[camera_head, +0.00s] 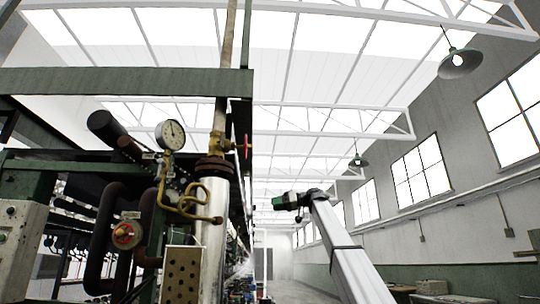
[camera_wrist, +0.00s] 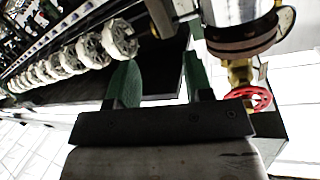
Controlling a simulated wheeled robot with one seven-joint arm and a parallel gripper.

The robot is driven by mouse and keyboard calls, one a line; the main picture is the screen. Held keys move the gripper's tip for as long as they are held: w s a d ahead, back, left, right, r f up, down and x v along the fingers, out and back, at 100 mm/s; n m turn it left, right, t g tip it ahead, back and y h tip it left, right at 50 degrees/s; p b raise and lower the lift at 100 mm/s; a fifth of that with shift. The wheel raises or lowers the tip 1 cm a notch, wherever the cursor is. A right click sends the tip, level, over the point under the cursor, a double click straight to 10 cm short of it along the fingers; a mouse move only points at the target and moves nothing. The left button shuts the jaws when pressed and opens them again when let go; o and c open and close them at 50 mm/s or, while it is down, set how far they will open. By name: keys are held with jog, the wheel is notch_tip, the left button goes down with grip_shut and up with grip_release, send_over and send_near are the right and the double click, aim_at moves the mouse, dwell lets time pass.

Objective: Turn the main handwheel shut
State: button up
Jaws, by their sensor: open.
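A small red handwheel (camera_head: 245,146) shows nearly edge-on in the head view, on a brass valve (camera_head: 217,143) above a rusty flange (camera_head: 215,166). A red handwheel with a brass valve body also shows right of the fingers in the wrist view (camera_wrist: 250,98). A second red wheel (camera_head: 126,235) sits lower left on dark pipework. I cannot tell which is the main one. My gripper (camera_head: 279,203) is right of the machine and points left in the head view. In the wrist view its two green fingers (camera_wrist: 160,82) are apart, with nothing between them, clear of the wheel.
A pressure gauge (camera_head: 170,134) and curved brass tube (camera_head: 196,204) stand beside the silver vertical pipe (camera_head: 213,240). A green beam (camera_head: 130,81) crosses above. A row of pale reels (camera_wrist: 90,50) lies left in the wrist view. The aisle on the right is open.

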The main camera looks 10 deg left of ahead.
aim_at(248, 147)
jog(key=s+a+r+n+g+y, duration=0.1)
jog(key=s+r+n+g, duration=0.3)
jog(key=r, duration=0.8)
jog(key=s+a+r+n, duration=0.1)
jog(key=s+r, duration=0.5)
jog(key=r, duration=0.6)
jog(key=x, duration=0.6)
jog(key=shift+a+t, duration=0.25)
jog(key=shift+t, duration=0.05)
jog(key=c, duration=0.8)
jog(key=m, duration=2.8)
jog(key=shift+f+m, duration=0.1)
jog(key=shift+m, duration=0.2)
